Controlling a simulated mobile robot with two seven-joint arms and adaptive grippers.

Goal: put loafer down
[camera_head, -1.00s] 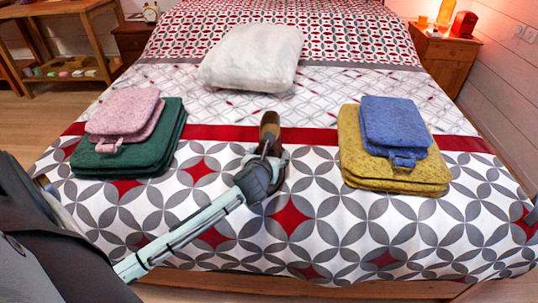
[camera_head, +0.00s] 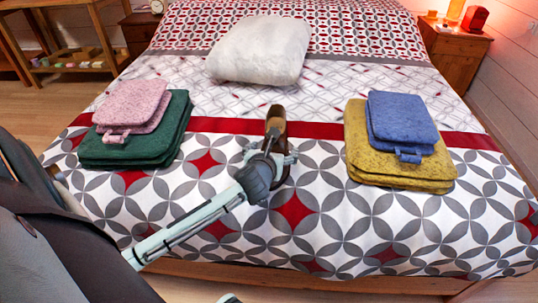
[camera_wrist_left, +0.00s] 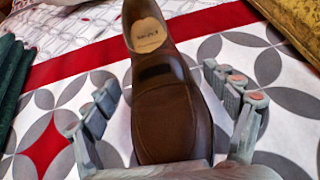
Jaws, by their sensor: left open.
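A brown loafer (camera_head: 277,125) lies on the patterned bed (camera_head: 340,220) between two stacks of folded towels, its opening toward the pillow and its toe toward me. My left gripper (camera_head: 268,155) is over the toe end and hides part of it. In the left wrist view the loafer (camera_wrist_left: 172,95) lies between the spread fingers of the left gripper (camera_wrist_left: 170,105). A gap shows between each finger and the shoe. The left gripper is open. My right gripper is not in view.
Green and pink towels (camera_head: 130,150) are stacked on the left, yellow and blue towels (camera_head: 400,172) on the right. A white pillow (camera_head: 260,50) lies farther back. The bed between the stacks and the near edge is clear.

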